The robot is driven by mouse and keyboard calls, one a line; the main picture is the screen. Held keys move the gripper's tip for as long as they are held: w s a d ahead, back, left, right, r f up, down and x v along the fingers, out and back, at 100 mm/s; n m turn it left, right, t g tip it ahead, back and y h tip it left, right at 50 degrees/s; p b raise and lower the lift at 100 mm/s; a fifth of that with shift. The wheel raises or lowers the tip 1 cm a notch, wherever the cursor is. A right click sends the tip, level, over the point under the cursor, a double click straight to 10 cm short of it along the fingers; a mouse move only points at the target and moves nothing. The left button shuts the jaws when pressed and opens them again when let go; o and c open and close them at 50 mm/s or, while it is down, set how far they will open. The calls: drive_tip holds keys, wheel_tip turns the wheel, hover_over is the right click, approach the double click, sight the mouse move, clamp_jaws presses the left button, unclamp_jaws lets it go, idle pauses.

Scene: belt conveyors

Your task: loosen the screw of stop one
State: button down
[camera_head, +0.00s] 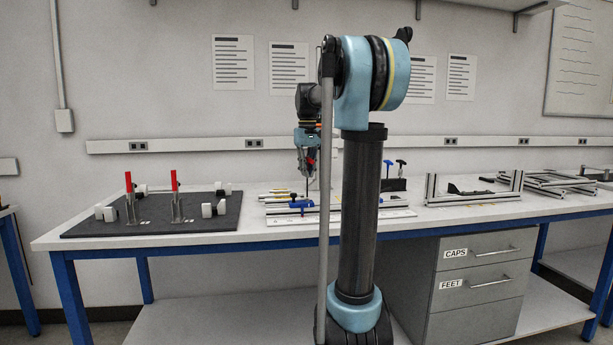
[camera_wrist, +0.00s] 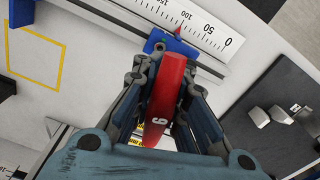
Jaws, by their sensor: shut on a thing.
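My gripper (camera_wrist: 163,88) is shut on a red handle (camera_wrist: 165,105) marked with a digit that reads as 6 or 9. In the head view my gripper (camera_head: 307,145) hangs over the middle of the bench, with a bit of red between its fingers. In the wrist view a blue stop (camera_wrist: 184,47) sits on a metal rail beside a ruler, just beyond the handle's end. A small red pointer on it lies at the scale. A blue piece also shows in the head view (camera_head: 301,203). The screw and the handle's lower end are hidden, so I cannot tell whether they meet.
A black holder (camera_head: 393,185) with blue and black T-handles stands right of my arm. A dark mat (camera_head: 90,227) with two red-handled clamps and white blocks lies at left. Aluminium frames (camera_head: 470,198) lie at right. A yellow outlined square (camera_wrist: 62,45) marks clear tabletop.

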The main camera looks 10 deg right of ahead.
sight(307, 157)
drive_tip(key=shift+r, duration=0.25)
drive_tip(key=shift+r, duration=2.5)
drive_tip(key=shift+a, duration=0.1)
